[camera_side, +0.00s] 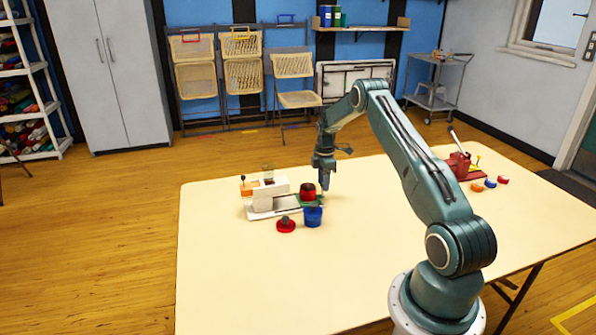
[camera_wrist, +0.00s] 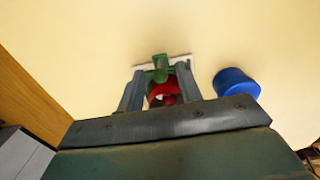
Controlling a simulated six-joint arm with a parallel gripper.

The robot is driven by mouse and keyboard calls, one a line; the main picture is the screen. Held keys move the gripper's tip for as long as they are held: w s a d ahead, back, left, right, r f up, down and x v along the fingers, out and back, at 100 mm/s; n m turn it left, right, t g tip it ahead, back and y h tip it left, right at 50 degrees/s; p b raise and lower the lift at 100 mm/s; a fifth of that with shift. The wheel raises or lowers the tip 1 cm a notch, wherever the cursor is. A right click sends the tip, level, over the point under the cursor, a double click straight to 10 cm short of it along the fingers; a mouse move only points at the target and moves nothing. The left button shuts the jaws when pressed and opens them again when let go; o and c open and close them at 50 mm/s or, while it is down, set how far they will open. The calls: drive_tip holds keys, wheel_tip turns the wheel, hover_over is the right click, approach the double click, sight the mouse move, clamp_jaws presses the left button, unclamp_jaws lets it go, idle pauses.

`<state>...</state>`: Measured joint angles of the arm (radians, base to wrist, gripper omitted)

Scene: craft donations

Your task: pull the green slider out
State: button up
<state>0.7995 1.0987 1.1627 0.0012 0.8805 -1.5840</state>
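A small white machine (camera_side: 268,195) with an orange part stands on the table's left half. The green slider (camera_side: 319,199) shows at its right end, below a red round part (camera_side: 307,189). My gripper (camera_side: 325,187) points down at that end, just right of the red part. In the wrist view, the green slider (camera_wrist: 160,68) shows between the fingertips of my gripper (camera_wrist: 160,70), with gaps on both sides. The fingers look open. The red part (camera_wrist: 163,93) shows between the fingers and is partly hidden by them.
A blue cup (camera_side: 313,217) stands close in front of the slider end, and also shows right of the fingers in the wrist view (camera_wrist: 236,83). A red disc with a dark knob (camera_side: 286,225) lies beside it. A red press (camera_side: 460,166) stands at the right. The front table is clear.

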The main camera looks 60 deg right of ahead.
drive_tip(key=shift+r, duration=0.15)
drive_tip(key=shift+r, duration=3.6)
drive_tip(key=shift+r, duration=0.1)
